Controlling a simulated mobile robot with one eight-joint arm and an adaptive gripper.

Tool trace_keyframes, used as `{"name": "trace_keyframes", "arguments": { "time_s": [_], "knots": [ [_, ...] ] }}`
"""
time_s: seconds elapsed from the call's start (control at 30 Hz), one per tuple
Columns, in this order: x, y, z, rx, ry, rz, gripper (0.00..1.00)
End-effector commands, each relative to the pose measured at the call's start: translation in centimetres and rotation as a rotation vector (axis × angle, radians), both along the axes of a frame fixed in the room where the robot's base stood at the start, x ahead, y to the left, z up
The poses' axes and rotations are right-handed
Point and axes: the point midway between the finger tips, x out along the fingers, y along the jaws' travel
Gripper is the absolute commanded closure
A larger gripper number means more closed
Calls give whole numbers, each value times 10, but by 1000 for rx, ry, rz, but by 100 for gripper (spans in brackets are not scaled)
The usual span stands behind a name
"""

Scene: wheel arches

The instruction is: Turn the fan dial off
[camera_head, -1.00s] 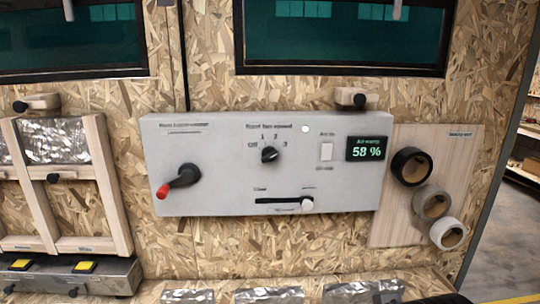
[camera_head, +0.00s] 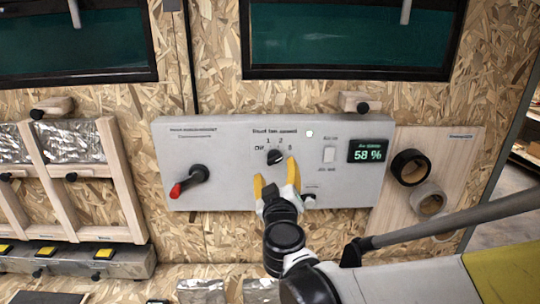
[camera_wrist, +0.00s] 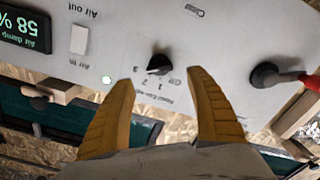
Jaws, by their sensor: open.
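The fan dial (camera_head: 275,157) is a small black knob on the grey control panel (camera_head: 225,180), with position marks Off, 1, 2 and more around it. Its pointer setting is hard to read. In the wrist view the dial (camera_wrist: 159,64) sits beyond and between my fingertips. My gripper (camera_head: 275,176) is open, with its two yellow fingers apart just below the dial in the head view. In the wrist view my gripper (camera_wrist: 160,75) has nothing between its fingers. I cannot tell whether a finger touches the panel.
A red-tipped black lever (camera_head: 190,180) is left of the dial. A white switch (camera_head: 329,154) and a 58 % display (camera_head: 368,150) are to the right. Tape rolls (camera_head: 411,167) hang further right.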

Motion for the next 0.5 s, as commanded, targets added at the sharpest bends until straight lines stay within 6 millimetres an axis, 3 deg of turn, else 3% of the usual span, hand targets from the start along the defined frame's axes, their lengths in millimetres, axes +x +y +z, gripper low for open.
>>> {"name": "trace_keyframes", "arguments": {
  "time_s": [0.23,0.5],
  "knots": [
    [49,-1,-1,0,1,-3,35],
    [72,-1,0,0,1,-2,35]
  ]
}}
